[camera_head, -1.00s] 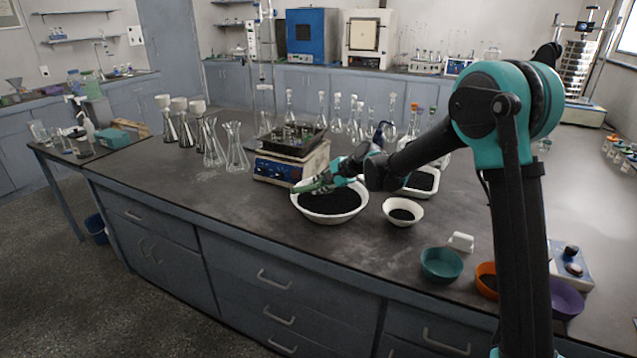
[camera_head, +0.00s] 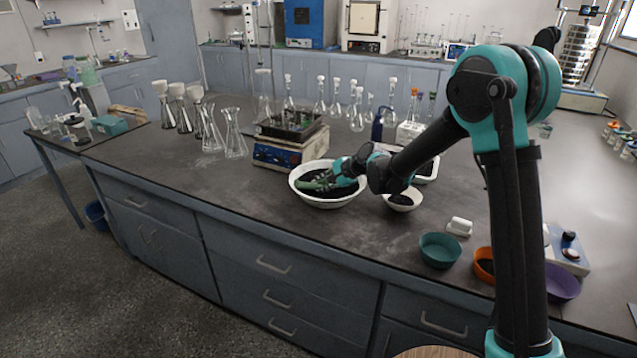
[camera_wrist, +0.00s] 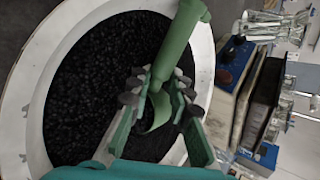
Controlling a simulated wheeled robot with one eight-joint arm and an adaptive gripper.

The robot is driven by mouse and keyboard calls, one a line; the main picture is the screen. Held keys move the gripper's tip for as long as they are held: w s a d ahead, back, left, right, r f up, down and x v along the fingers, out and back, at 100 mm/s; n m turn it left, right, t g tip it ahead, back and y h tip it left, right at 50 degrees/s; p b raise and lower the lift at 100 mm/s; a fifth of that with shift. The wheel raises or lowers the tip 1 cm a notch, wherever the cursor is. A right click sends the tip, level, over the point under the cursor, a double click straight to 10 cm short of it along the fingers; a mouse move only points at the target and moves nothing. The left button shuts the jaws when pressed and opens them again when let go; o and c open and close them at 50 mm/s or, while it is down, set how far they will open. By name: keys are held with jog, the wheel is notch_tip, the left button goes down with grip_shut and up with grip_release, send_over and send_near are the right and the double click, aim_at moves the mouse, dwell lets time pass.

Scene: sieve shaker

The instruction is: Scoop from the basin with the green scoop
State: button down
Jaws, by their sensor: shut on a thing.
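The white basin (camera_head: 330,201) stands on the bench near its front edge and holds black granular material. It also shows large in the wrist view (camera_wrist: 22,95), with the dark grains (camera_wrist: 85,85) filling its inside. My gripper (camera_head: 338,177) reaches down into the basin from the right. In the wrist view my gripper (camera_wrist: 158,95) is shut on the green scoop (camera_wrist: 182,40). The scoop lies over the dark grains, and its handle reaches up past the basin's rim. The scoop's green also shows in the head view (camera_head: 316,183). I cannot tell how deep it sits in the grains.
A blue-and-white hot plate (camera_head: 283,150) stands just behind the basin. A small white bowl (camera_head: 404,201) of dark grains stands to its right. Teal (camera_head: 440,251), orange (camera_head: 483,266) and purple (camera_head: 563,284) bowls are farther right. Flasks (camera_head: 235,137) stand at left. The bench front-left is clear.

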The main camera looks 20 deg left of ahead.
jog(key=shift+s+d, duration=0.95)
jog(key=g+h, duration=0.1)
jog(key=m+g+h, duration=0.1)
jog(key=h, duration=0.1)
jog(key=shift+s+d+r+g, duration=0.1)
jog(key=shift+r+g, duration=0.1)
jog(key=shift+g, duration=0.1)
jog(key=shift+w+a+r+m+g+h, duration=0.1)
jog(key=shift+m+g+h, duration=0.05)
jog(key=shift+g+h, duration=0.4)
jog(key=shift+w+a+m+g+h, duration=0.1)
jog(key=shift+m+g+h, duration=0.05)
jog(key=shift+g+h, duration=0.4)
jog(key=shift+r+t, duration=0.3)
jog(key=shift+r, duration=0.05)
jog(key=shift+w+a+r+t+y, duration=0.3)
jog(key=shift+w+r+y, duration=0.05)
jog(key=shift+r+y, duration=0.1)
jog(key=r+g+h, duration=0.2)
jog(key=w+a+r+g+h, duration=0.1)
jog(key=shift+r+m, duration=0.15)
jog(key=shift+m, duration=0.15)
jog(key=shift+s+d+r, duration=0.1)
jog(key=shift+s, duration=0.05)
